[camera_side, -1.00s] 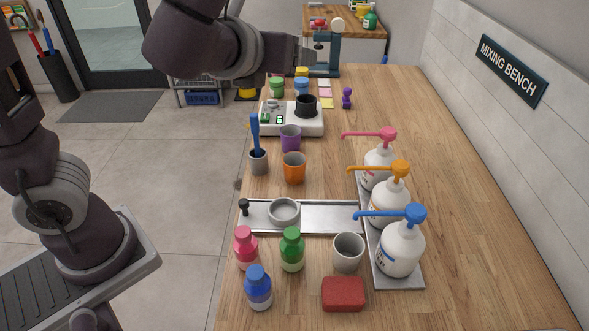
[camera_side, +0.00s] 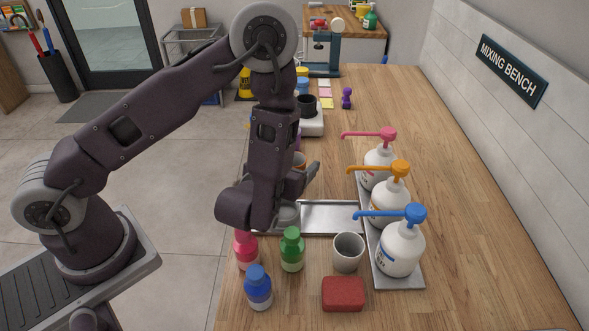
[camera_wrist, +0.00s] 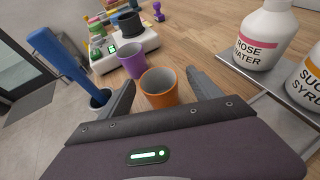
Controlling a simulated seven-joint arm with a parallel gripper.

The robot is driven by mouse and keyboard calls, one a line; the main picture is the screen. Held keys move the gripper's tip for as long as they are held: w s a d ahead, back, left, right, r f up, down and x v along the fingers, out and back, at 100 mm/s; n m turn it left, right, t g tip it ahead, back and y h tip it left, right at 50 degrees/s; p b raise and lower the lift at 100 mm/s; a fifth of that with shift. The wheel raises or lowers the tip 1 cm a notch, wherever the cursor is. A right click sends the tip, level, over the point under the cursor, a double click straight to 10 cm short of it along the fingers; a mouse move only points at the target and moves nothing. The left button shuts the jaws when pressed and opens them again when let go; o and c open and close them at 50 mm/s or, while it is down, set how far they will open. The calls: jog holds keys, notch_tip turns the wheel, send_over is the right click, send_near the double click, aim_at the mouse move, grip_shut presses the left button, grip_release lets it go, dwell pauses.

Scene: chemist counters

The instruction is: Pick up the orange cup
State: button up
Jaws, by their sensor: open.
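The orange cup (camera_wrist: 160,90) stands upright on the wooden counter, and its open top shows in the wrist view. My gripper (camera_wrist: 161,85) is open, with one finger to the left and one to the right of the cup. I cannot tell whether either finger touches it. One finger of my gripper (camera_side: 310,176) shows there, close to the cup and low over the counter.
A purple cup (camera_wrist: 132,61) stands just behind the orange cup. A grey holder with a blue-handled tool (camera_wrist: 60,54) is at the left. A white scale (camera_wrist: 122,46) is farther back. White pump bottles (camera_side: 388,203) stand at the right. A metal tray (camera_side: 330,216) lies nearer.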

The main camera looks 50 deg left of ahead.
aim_at(299, 157)
jog(key=x, duration=0.4)
jog(key=shift+r, duration=0.1)
jog(key=c, duration=1.4)
jog(key=shift+r, duration=0.15)
